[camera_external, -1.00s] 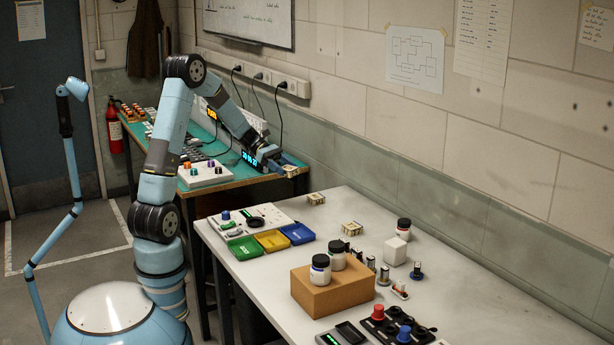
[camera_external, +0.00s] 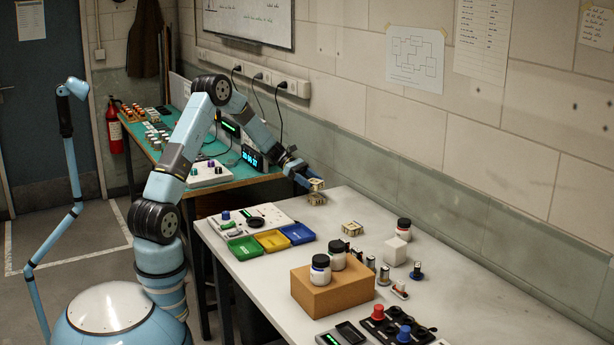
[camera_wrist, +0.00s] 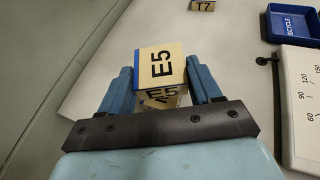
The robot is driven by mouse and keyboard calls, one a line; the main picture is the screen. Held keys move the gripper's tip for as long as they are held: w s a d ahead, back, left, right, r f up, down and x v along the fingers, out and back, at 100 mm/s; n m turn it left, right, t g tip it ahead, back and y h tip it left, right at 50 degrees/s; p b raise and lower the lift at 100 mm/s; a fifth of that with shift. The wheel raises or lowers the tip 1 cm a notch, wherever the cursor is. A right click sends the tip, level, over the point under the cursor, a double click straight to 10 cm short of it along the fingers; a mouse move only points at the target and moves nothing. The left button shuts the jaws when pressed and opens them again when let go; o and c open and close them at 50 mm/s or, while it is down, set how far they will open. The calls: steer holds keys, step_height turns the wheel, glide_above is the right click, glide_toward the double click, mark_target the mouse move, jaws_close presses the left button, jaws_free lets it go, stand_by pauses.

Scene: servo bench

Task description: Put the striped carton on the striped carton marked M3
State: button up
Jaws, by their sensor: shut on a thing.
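My gripper (camera_wrist: 159,68) is shut on a cream striped carton (camera_wrist: 160,62) marked E5, with blue and yellow edges, in the wrist view. In the external view the held carton (camera_external: 316,184) is at the far end of the white table, directly above another striped carton (camera_external: 317,199). I cannot tell whether the two touch. The lower carton's marking cannot be read in the external view, and in the wrist view it is largely hidden by the held carton. A third carton (camera_external: 352,229), marked T7 in the wrist view (camera_wrist: 202,5), stands apart nearer the camera.
Blue (camera_external: 297,233), yellow (camera_external: 272,240) and green (camera_external: 246,247) trays and a panel with knobs (camera_external: 250,217) lie left of the cartons. A cardboard box (camera_external: 332,290) with white jars stands nearer the camera. The wall runs along the right.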

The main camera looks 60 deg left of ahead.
steer(key=shift+w+f, duration=0.25)
steer(key=shift+f, duration=0.1)
steer(key=shift+w+f, duration=0.1)
steer(key=shift+f, duration=1.5)
steer(key=o, duration=1.1)
